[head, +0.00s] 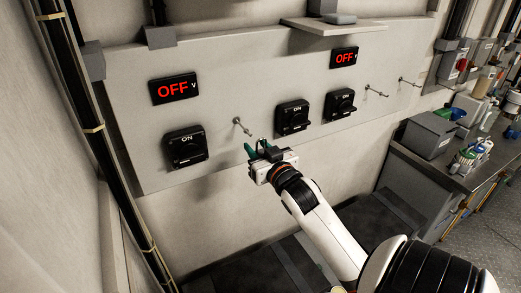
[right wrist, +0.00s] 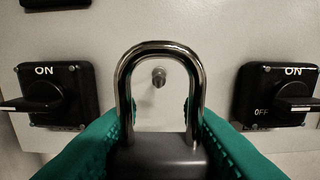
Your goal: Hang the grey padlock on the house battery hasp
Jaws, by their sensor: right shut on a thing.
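My right gripper (head: 258,152) is shut on the grey padlock, in front of the wall panel and just below a short metal peg (head: 240,126). In the right wrist view the padlock (right wrist: 160,155) stands upright between the green finger pads, its shiny shackle (right wrist: 160,47) up. The peg (right wrist: 159,76) shows through the shackle opening; I cannot tell the gap in depth. Black switches marked ON flank it, at the left (head: 185,147) and right (head: 292,117). No label readable here tells which fitting is the house battery hasp. My left gripper is out of view.
The panel (head: 220,75) also holds a third switch (head: 339,104), two more pegs (head: 376,91) (head: 409,82) and red OFF displays (head: 174,88) (head: 344,58). A small shelf (head: 333,27) juts out above. A cluttered bench (head: 440,160) stands at the right.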

